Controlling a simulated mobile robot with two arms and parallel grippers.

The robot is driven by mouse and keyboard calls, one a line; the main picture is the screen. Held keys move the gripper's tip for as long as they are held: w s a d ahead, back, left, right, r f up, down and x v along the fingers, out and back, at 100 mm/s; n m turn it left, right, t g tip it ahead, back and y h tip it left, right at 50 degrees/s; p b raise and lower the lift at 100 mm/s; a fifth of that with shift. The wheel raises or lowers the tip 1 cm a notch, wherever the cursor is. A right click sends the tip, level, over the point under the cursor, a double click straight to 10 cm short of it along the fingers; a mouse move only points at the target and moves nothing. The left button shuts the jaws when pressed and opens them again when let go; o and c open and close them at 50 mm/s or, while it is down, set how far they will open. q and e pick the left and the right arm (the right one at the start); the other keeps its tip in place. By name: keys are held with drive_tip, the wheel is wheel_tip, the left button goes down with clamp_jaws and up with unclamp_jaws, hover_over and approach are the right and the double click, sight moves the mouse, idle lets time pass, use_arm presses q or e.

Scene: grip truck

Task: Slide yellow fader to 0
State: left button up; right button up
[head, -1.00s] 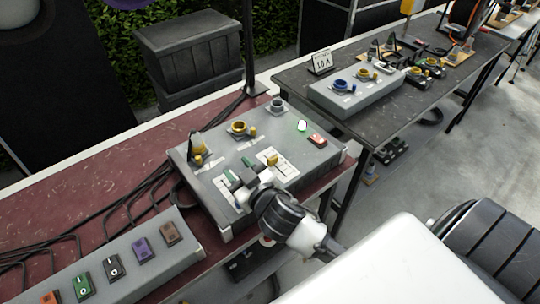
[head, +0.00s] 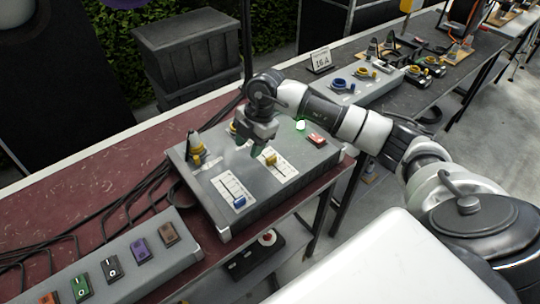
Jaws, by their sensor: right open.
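The yellow fader (head: 270,159) sits toward the far end of its white scale plate (head: 284,173) on top of the grey control box (head: 318,158). The scale's numbers are too small to read. The blue fader (head: 239,202) sits near the front end of a second white plate (head: 226,183) to the left. My right gripper (head: 247,149) is open and empty, pointing down above the box, left of and behind the yellow fader in the picture. It appears apart from the fader. My left gripper is out of view.
A yellow plug (head: 197,150) stands at the box's left. A red switch (head: 317,139) and a lit green lamp (head: 300,125) are at its right. A row of coloured switches sits on a grey strip (head: 187,254) at lower left. Cables lie on the red table.

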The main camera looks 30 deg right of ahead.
sight(271, 157)
drive_tip(key=d+r+m+h, duration=0.2)
drive_tip(key=d+h, duration=0.1)
drive_tip(key=d, duration=0.4)
drive_tip(key=shift+g, duration=0.4)
drive_tip(key=f, duration=0.3)
drive_tip(key=f+p, duration=0.1)
drive_tip(key=f, duration=0.2)
drive_tip(key=f+p, duration=0.1)
drive_tip(key=f, duration=0.2)
drive_tip(key=shift+a+f, duration=0.2)
drive_tip(key=shift+a, duration=0.05)
drive_tip(key=shift+f+p, duration=0.35)
drive_tip(key=shift+f, duration=0.45)
drive_tip(key=shift+c, duration=0.4)
clamp_jaws()
